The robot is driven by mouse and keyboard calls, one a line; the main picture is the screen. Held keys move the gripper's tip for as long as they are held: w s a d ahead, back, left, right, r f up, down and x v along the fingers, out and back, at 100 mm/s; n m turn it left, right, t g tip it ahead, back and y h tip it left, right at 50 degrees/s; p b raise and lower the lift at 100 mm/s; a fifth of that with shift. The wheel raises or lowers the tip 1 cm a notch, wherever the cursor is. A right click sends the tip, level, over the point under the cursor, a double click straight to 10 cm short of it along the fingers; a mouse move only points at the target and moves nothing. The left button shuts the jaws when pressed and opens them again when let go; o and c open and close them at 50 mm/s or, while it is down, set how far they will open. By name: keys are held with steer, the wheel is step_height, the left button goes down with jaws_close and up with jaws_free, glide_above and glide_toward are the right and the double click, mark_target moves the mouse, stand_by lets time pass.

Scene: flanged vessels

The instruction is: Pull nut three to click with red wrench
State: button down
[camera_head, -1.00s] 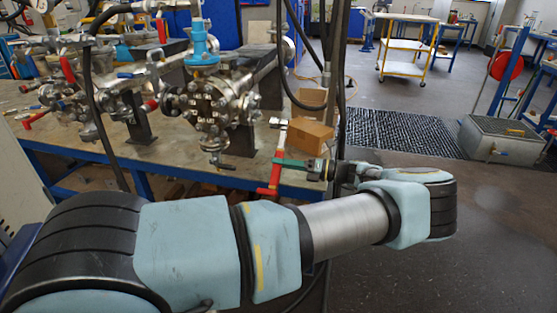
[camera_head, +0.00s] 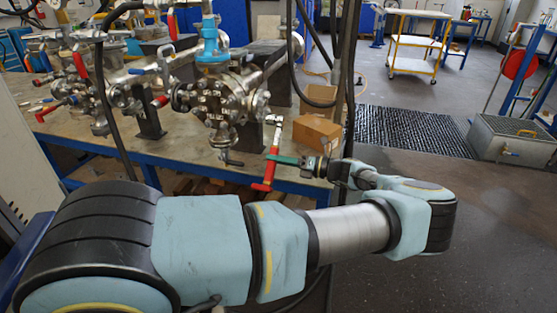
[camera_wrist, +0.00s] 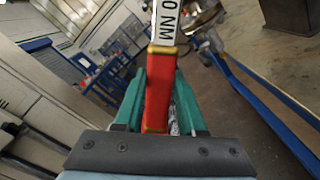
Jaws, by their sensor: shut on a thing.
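The red wrench (camera_head: 265,178) has a red handle and a metal head that points up. My gripper (camera_head: 272,159) has green fingers and is shut on the red handle, in front of the bench edge. In the wrist view the red wrench (camera_wrist: 160,92) stands between the green fingers of my gripper (camera_wrist: 160,100), with "0 NM" lettering on its white shaft. The flanged vessel (camera_head: 213,103) with its bolts and nuts stands on the bench, left of the wrench head. The head appears apart from it. I cannot tell which nut is number three.
A cardboard box (camera_head: 316,131) sits on the bench just right of the wrench. Dark hoses hang in front of the bench (camera_head: 75,137). Another valve assembly (camera_head: 95,85) stands at the left. The floor to the right is open before a grey metal box (camera_head: 508,140).

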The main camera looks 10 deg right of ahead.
steer(key=shift+w+a+r, duration=0.1)
steer(key=shift+a, duration=0.05)
steer(key=shift+p+x, duration=0.4)
steer(key=shift+x, duration=0.65)
